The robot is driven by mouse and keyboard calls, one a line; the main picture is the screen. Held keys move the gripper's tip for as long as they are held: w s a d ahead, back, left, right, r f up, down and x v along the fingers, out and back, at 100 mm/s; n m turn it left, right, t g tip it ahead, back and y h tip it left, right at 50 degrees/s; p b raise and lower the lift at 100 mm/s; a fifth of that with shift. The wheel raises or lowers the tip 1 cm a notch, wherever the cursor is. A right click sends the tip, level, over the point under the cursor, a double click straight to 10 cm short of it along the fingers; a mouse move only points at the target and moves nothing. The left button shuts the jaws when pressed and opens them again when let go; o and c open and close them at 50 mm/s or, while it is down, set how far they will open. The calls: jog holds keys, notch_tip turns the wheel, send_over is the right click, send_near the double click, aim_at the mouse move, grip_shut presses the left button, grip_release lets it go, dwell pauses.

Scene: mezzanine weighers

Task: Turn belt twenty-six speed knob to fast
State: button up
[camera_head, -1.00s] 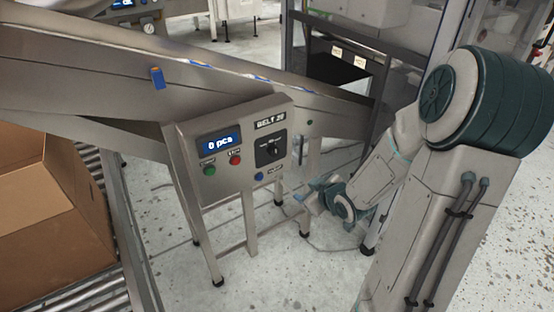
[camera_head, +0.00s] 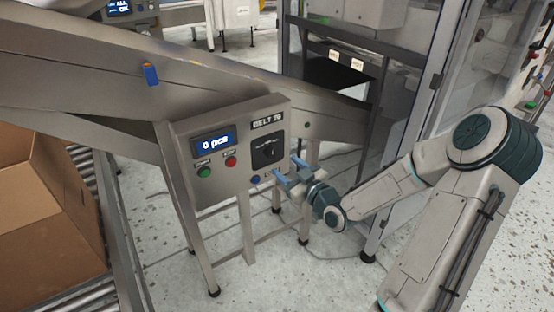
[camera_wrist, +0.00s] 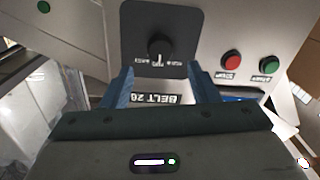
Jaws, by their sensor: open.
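The black speed knob (camera_head: 268,151) sits on a dark square plate at the right of the belt's control panel (camera_head: 228,185). My gripper (camera_head: 289,170) is open and empty, just right of and below the knob. In the wrist view its blue fingers (camera_wrist: 162,84) stand apart, with the knob beyond and between them, apparently untouched.
A cardboard box (camera_head: 50,215) sits on rollers at left. A dark metal frame (camera_head: 375,150) stands behind my arm.

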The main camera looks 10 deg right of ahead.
aim_at(273, 155)
jog(key=x, duration=0.6)
jog(key=c, duration=1)
